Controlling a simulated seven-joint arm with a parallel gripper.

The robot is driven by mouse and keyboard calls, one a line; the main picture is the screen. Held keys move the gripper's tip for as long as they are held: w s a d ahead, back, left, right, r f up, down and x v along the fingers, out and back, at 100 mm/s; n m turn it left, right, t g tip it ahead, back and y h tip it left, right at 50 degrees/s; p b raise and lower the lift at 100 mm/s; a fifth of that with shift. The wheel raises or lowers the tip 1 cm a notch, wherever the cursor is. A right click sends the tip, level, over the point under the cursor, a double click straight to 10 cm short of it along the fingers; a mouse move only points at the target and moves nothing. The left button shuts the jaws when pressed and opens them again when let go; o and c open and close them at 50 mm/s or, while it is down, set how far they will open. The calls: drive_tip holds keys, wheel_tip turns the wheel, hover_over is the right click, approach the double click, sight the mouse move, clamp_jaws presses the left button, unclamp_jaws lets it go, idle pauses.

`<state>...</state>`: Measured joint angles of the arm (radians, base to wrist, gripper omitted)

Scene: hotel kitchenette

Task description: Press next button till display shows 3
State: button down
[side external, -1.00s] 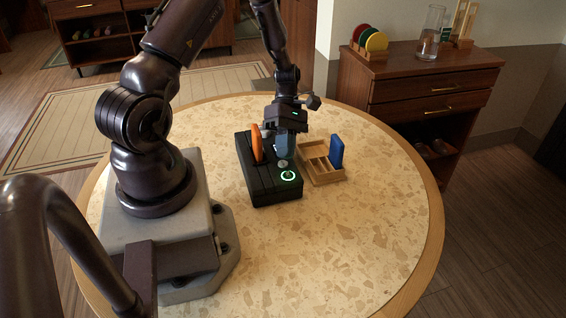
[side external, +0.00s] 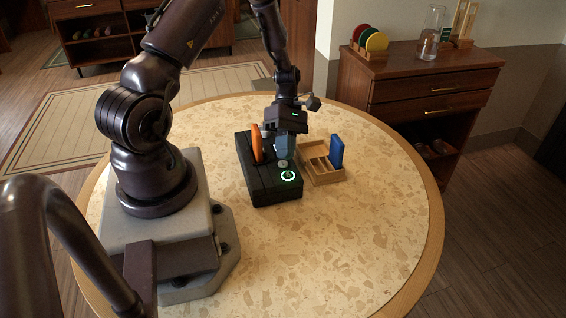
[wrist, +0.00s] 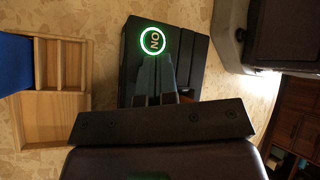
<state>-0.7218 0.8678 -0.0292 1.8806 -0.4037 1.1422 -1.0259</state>
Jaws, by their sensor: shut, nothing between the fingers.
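A black box (side external: 262,188) stands on the round table, with an orange disc-like piece (side external: 257,144) upright in its top. A green glowing ring (side external: 288,175) lights its near end; in the wrist view the ring (wrist: 153,41) surrounds letters that seem to read "ON". A small pale round button (side external: 283,163) sits just behind the ring. My gripper (side external: 283,156) is shut and empty, pointing down with its fingertips at or just above this button; contact cannot be told. In the wrist view its fingers (wrist: 155,75) cover part of the box top. No numeral is legible.
A wooden divided tray (side external: 325,178) with a blue upright piece (side external: 337,151) stands right of the box. The table (side external: 350,240) is clear in front. A cabinet (side external: 420,75) with coloured discs and a glass jar stands behind at right.

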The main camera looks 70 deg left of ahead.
sight(285, 162)
drive_tip(key=shift+f, duration=0.25)
drive_tip(key=shift+f, duration=0.35)
idle(0.6)
drive_tip(key=shift+r, duration=0.8)
drive_tip(key=shift+r, duration=2.5)
drive_tip(key=shift+m, duration=0.3)
